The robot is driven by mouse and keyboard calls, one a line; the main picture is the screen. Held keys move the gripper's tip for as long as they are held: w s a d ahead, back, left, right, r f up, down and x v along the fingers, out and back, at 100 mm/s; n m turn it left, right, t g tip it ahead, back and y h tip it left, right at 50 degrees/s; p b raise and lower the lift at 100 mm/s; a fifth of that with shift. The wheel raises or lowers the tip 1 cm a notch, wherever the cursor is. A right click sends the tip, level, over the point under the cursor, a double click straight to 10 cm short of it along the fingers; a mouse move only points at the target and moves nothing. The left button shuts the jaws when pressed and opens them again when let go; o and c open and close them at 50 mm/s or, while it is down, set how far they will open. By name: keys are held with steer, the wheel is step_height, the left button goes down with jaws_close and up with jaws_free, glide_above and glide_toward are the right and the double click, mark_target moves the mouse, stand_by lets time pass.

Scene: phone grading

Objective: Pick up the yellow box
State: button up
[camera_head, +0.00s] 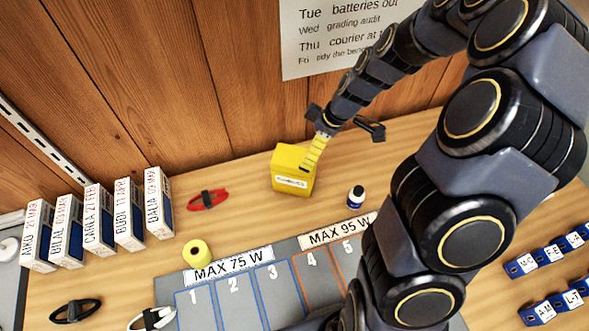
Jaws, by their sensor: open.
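The yellow box (288,168) stands upright on the wooden bench near the back wall, with a white label low on its front; the label's text is too small to read. I cannot tell whether the strip touches the box or the gripper. My arm hides part of the bench to the right.
A yellow roll (197,253) sits by the grey numbered mat (207,310). Labelled white boxes (98,217) stand at left; blue boxes (546,258) are at right.

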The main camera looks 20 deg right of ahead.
mark_target(297, 157)
steer(key=shift+a+f, duration=0.25)
steer(key=shift+a, duration=0.1)
steer(key=x, duration=0.7)
steer(key=shift+w+a, duration=0.1)
steer(key=shift+w, duration=0.05)
steer(key=c, duration=1.2)
